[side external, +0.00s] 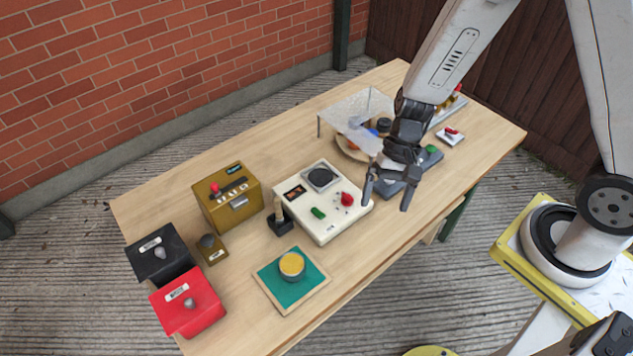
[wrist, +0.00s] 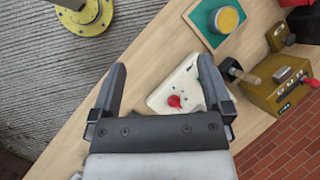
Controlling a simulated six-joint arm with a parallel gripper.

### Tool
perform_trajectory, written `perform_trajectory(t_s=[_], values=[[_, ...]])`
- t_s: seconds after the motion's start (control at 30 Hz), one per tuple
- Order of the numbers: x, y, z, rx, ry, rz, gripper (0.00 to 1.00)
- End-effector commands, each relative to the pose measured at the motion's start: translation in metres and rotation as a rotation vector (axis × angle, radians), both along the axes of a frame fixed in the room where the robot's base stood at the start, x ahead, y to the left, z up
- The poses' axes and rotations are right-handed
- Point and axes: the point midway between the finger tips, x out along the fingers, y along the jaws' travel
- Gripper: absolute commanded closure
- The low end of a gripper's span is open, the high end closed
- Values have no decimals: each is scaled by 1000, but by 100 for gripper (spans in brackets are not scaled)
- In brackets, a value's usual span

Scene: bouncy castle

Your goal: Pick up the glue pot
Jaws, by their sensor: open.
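A round pot with a grey side and a yellow-orange top (side external: 292,265), which looks like the glue pot, stands upright on a green mat with a wooden edge (side external: 310,282) near the table's front. In the wrist view the pot (wrist: 227,19) shows at the top right on the mat (wrist: 205,14). My gripper (side external: 386,203) is open and empty, fingers pointing down. It hangs above the table's front side, right of the cream box and well to the right of the pot. In the wrist view the space between my fingers (wrist: 162,65) holds nothing.
A cream box with a red knob (side external: 325,222) lies between my gripper and the pot. A dark wooden-handled tool (side external: 280,222), an ochre box (side external: 240,206), and black (side external: 160,262) and red boxes (side external: 190,308) stand left. A clear cover (side external: 355,112) is behind my gripper.

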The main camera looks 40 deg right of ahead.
Motion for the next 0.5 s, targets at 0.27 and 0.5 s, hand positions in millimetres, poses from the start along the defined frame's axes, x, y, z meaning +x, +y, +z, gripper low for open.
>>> perform_trajectory(t_s=[0.27,0.5], values=[[9,43,-35,184,203,-252,0],[24,72,-66,336,335,-484,0]])
